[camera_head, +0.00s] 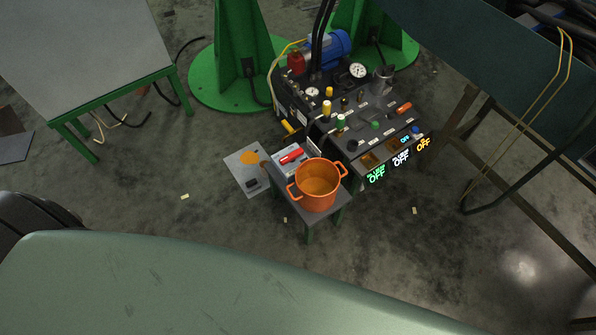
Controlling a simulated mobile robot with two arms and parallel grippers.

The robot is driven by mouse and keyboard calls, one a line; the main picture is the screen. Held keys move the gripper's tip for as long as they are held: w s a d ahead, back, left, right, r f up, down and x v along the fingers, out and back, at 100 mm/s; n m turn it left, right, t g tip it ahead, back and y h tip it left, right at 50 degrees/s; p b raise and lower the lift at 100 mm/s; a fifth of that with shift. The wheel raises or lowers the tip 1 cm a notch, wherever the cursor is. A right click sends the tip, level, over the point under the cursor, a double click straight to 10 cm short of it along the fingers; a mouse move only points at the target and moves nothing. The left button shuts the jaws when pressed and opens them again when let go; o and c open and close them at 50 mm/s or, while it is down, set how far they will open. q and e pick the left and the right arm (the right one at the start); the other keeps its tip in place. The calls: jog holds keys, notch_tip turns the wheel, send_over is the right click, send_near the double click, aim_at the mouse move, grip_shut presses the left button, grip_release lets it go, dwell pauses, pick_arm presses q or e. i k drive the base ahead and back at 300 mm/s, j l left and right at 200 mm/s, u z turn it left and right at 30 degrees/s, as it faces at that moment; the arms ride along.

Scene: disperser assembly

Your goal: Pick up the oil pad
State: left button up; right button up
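A flat grey sheet (239,175) lies on the floor beside a small stool, left of an orange pot. An orange patch (249,157) and a small dark block (252,183) are on it. I cannot tell for sure which of these is the oil pad. The orange two-handled pot (318,184) stands on the small dark stool (302,222), with an orange-brown inside. A red-handled item (291,156) lies behind the pot. Neither of my grippers is in view.
A machine panel (368,125) with gauges, knobs and lit "OFF" displays stands right of the pot. Green stands (238,50) rise behind. A grey-topped green table (85,50) is at the upper left, a dark bench (500,80) at the right. The concrete floor (420,240) between is mostly clear.

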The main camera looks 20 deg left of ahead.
aim_at(252, 185)
jog(key=i+j+z, duration=0.15)
jog(key=j+z, duration=0.25)
jog(key=j, duration=0.2)
jog(key=j+z, duration=0.45)
jog(key=j, duration=0.15)
jog(key=j+z, duration=0.4)
jog(key=j, duration=0.25)
jog(key=k+j+z, duration=0.15)
jog(key=j+z, duration=0.3)
jog(key=j, duration=0.15)
